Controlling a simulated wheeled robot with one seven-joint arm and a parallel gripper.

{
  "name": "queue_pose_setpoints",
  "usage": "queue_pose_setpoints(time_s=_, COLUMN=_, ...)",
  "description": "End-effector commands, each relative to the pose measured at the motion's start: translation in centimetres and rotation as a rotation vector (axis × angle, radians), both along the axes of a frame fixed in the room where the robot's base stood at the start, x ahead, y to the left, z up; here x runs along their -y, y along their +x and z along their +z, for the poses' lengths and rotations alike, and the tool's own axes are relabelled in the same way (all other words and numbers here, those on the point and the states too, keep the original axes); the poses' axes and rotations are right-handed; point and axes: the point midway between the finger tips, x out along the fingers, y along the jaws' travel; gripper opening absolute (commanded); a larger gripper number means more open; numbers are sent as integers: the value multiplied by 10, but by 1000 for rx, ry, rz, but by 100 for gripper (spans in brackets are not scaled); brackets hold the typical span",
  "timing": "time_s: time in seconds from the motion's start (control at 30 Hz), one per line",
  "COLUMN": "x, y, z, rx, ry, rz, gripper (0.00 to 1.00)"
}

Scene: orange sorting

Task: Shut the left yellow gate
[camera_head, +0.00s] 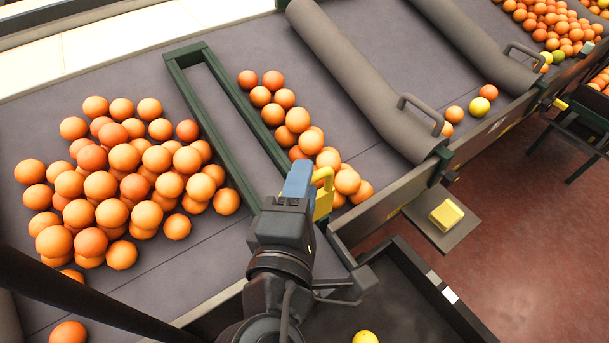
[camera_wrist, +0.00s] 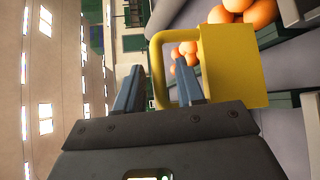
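A yellow gate piece (camera_head: 323,199) with a loop handle shows just right of my gripper in the head view, near the front ends of the green rails. In the wrist view the yellow block (camera_wrist: 232,65) fills the upper right, and its handle (camera_wrist: 157,75) reaches left. My gripper (camera_head: 300,178) is open. In the wrist view its two blue-grey fingers (camera_wrist: 160,66) are spread, with the handle's outer bar showing between them. I cannot tell whether they touch it. My wrist hides the gate's lower part in the head view.
A large heap of oranges (camera_head: 125,160) lies left of the green frame (camera_head: 215,75). A row of oranges (camera_head: 285,110) runs along its right side to the gate. A grey padded divider (camera_head: 360,80) stands further right. Another yellow block (camera_head: 446,215) sits on a small plate.

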Motion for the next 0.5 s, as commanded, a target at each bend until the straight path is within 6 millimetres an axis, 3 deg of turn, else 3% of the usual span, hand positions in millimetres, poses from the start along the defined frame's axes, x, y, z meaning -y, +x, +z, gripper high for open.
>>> queue_pose_setpoints(time_s=0.4, x=3, y=11, z=-2, rx=-1, ry=1, rz=0, gripper=38)
queue_pose_setpoints(time_s=0.5, x=3, y=11, z=-2, rx=-1, ry=1, rz=0, gripper=29)
